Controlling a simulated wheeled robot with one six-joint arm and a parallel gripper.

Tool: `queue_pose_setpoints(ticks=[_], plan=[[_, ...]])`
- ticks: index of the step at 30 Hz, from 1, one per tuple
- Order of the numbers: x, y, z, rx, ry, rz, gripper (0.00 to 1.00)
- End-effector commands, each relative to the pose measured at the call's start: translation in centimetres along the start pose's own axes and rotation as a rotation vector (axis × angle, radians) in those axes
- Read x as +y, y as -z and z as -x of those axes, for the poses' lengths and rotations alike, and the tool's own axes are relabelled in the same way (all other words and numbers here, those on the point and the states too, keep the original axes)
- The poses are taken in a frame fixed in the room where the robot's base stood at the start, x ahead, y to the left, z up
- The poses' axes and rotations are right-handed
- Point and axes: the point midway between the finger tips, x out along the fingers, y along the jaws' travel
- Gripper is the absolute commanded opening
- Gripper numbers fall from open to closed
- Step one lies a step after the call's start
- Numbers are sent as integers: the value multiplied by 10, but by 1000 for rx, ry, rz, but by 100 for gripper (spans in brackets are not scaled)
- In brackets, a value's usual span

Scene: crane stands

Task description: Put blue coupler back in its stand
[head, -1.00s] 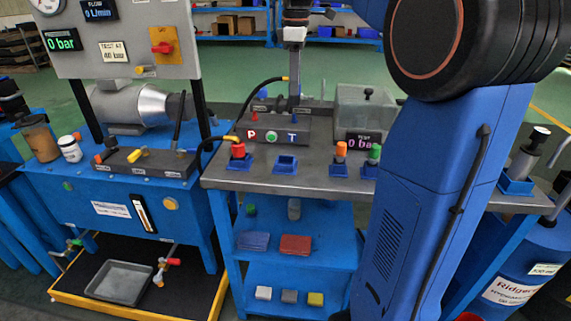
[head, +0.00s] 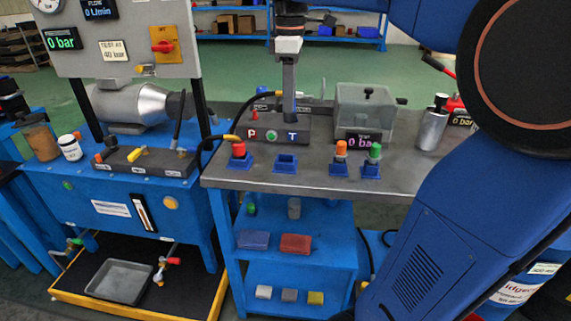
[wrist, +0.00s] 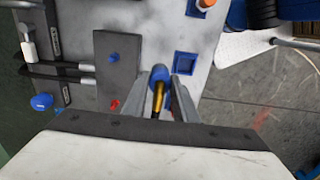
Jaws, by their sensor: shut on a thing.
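The red coupler (head: 238,150) stands left of the empty holder; the orange (head: 341,147) and green (head: 374,153) couplers stand right. A black hose (head: 233,120) arches at the left. A clear box (head: 365,108) and a metal cylinder (head: 432,130) are further right.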

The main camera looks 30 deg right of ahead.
Motion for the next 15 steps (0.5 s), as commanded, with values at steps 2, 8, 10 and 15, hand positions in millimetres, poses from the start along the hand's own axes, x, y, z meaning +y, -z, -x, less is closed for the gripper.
queue_pose_setpoints(ticks=[2, 8, 10, 15], plan=[[-17, 0, -1, 1, -1, 3, 1], [-57, 2, -5, 0, 0, 4, 1], [-70, 2, -6, 0, -1, 4, 1], [-66, 1, -39, -2, 3, -1, 1]])
